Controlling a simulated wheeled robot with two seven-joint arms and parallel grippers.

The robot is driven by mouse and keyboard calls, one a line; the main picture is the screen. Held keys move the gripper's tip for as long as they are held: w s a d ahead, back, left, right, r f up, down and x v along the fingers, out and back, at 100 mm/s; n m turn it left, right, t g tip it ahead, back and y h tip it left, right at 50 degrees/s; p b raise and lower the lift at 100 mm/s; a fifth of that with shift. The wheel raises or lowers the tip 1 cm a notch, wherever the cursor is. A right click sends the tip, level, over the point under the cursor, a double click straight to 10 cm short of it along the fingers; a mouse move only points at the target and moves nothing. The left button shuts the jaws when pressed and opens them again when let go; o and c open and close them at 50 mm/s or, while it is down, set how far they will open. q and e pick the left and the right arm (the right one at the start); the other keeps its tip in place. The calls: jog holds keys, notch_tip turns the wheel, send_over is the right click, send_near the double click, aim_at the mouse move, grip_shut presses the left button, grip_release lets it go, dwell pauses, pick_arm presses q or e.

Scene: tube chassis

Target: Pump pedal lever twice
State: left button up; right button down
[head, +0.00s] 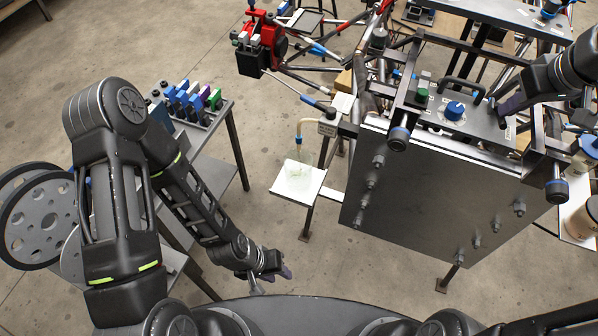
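I cannot single out a pedal lever with certainty in the head view. The tube chassis (432,40) stands at the upper right, with a control panel (470,122) that carries a blue knob (455,110), a green part (423,89) and a dark curved handle (463,87). My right gripper (507,108) comes in from the right and sits over the panel's right part; whether it touches anything there is unclear. My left gripper (284,273) hangs low near the bottom middle, over bare floor and apart from the chassis. Its fingers are small and dark, so its opening is unclear.
A large grey plate (430,200) with several bolts faces me below the panel. A small white shelf (298,184) holds a clear beaker (297,168). A side table (215,125) at left carries several coloured parts. A red unit (262,42) stands at the back.

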jog(key=shift+s+f+b, duration=0.25)
jog(key=shift+f+b, duration=0.5)
jog(key=shift+f, duration=0.3)
jog(key=shift+r, duration=0.1)
jog(key=shift+w+d+r+p, duration=0.1)
jog(key=shift+w+r+p, duration=0.05)
jog(key=shift+r+p, duration=0.75)
jog(key=shift+w+a+r+p, duration=0.1)
jog(key=shift+w+r+p, duration=0.1)
jog(key=shift+r+p, duration=0.65)
jog(key=shift+w+d+r+p, duration=0.1)
jog(key=shift+w+r+p, duration=0.05)
jog(key=shift+r+p, duration=0.75)
jog(key=shift+r, duration=0.15)
jog(key=shift+f+b, duration=0.25)
jog(key=shift+b, duration=0.15)
